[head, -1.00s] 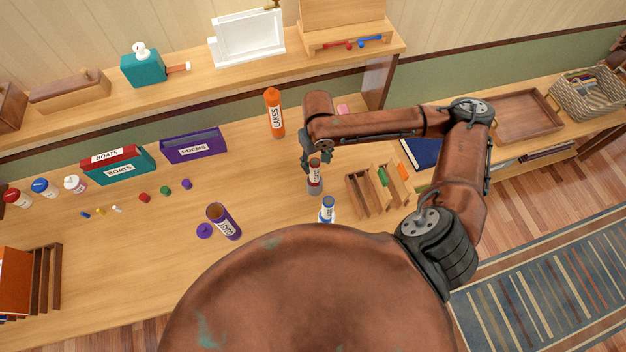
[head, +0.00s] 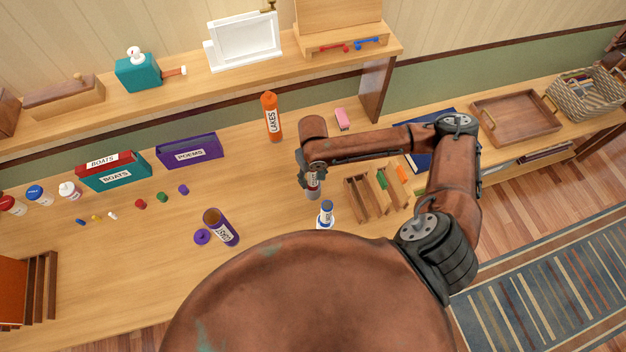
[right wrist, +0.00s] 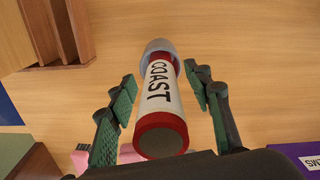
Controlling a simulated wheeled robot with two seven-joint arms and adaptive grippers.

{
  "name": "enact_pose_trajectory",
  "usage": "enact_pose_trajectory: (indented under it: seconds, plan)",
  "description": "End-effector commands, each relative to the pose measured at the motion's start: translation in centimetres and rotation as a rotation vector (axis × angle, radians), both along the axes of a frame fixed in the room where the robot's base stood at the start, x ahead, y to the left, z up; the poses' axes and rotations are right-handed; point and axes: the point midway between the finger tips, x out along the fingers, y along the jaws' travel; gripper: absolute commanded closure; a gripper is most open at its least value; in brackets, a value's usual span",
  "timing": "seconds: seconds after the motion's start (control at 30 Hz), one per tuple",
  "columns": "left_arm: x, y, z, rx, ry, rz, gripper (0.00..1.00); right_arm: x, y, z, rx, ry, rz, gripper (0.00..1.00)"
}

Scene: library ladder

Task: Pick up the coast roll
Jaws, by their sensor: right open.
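The coast roll (right wrist: 160,107) is a red cylinder with a white label reading COAST. In the right wrist view it stands in a grey round holder (right wrist: 158,47). In the head view the roll and its holder (head: 312,193) are mostly hidden under my right gripper (head: 308,180). My right gripper is open, with its two green-padded fingers (right wrist: 165,105) on either side of the roll. Gaps show between the fingers and the roll. My left gripper is not in view.
An orange LAKES roll (head: 272,117) stands behind. A roll with a blue end (head: 326,209) and a wooden rack (head: 362,200) are close by. An open purple roll (head: 221,228) stands to the left. A purple POEMS box (head: 189,151) lies farther left.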

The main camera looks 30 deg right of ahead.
Motion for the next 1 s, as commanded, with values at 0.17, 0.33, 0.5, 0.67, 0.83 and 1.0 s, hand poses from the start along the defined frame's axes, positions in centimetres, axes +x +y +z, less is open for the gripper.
enact_pose_trajectory:
  seconds: [0.17, 0.33, 0.5, 0.67, 0.83, 1.0]
  plan:
    - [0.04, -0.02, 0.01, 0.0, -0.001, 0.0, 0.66, 0.0, 0.0, 0.04, 0.0, 0.0, 0.0, 0.64]
    - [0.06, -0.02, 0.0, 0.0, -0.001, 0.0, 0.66, 0.0, -0.01, 0.04, 0.0, 0.0, 0.0, 0.76]
    - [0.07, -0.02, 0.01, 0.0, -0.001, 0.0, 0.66, 0.0, -0.01, 0.05, 0.0, 0.0, -0.001, 0.88]
    - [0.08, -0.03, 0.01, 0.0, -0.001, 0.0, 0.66, 0.0, -0.01, 0.05, 0.0, 0.0, -0.001, 0.99]
    - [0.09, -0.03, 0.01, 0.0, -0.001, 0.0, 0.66, 0.01, -0.01, 0.06, 0.0, 0.0, -0.001, 0.99]
    - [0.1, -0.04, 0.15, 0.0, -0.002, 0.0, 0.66, 0.09, -0.01, 1.01, 0.001, -0.002, -0.001, 0.99]
